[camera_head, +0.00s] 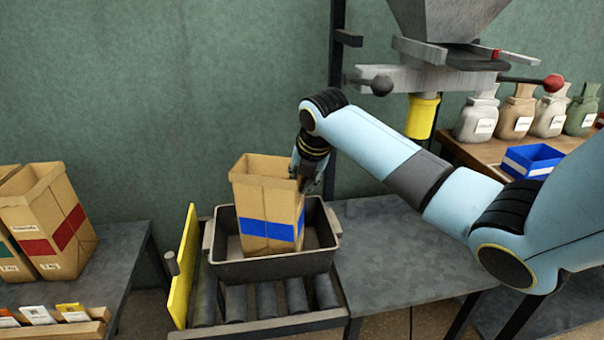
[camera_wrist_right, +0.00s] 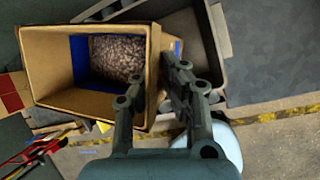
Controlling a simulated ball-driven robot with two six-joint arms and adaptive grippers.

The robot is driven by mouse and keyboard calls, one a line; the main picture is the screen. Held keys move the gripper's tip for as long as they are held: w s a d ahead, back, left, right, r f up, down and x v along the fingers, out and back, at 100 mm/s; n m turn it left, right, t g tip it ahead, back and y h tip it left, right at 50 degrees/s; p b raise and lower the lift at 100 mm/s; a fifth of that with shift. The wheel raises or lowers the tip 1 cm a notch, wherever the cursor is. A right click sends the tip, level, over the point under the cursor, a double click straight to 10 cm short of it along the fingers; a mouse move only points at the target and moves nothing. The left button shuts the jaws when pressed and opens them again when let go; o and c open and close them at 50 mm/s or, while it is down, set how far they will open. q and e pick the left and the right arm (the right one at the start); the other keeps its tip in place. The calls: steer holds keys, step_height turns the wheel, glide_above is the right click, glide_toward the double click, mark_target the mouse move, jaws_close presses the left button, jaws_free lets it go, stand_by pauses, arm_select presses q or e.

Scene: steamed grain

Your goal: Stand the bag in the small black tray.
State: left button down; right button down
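The bag (camera_head: 266,203) is an open-topped brown paper bag with a blue band. It stands about upright inside the small black tray (camera_head: 275,268), with the tray's walls around its lower part. My right gripper (camera_head: 308,182) is at the bag's upper right edge. In the right wrist view the bag (camera_wrist_right: 90,104) is seen from above, with grain inside. There the right gripper's fingers (camera_wrist_right: 152,72) lie on either side of one bag wall; whether they press on it is unclear. The bag's underside is hidden. My left gripper is not in view.
The tray sits on a roller section (camera_head: 266,300) with a yellow side plate (camera_head: 184,262) at its left. A bare grey table (camera_head: 410,260) lies to the right. Other paper bags (camera_head: 48,218) stand at the left. A hopper with a yellow spout (camera_head: 422,117) hangs above right.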

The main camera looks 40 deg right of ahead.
steer(key=shift+w+r, duration=0.2)
steer(key=shift+r, duration=0.05)
steer(key=c, duration=1.9)
jaws_free()
steer(key=shift+s+f, duration=0.2)
steer(key=shift+f, duration=0.05)
steer(key=o, duration=0.4)
steer(key=shift+r, duration=0.1)
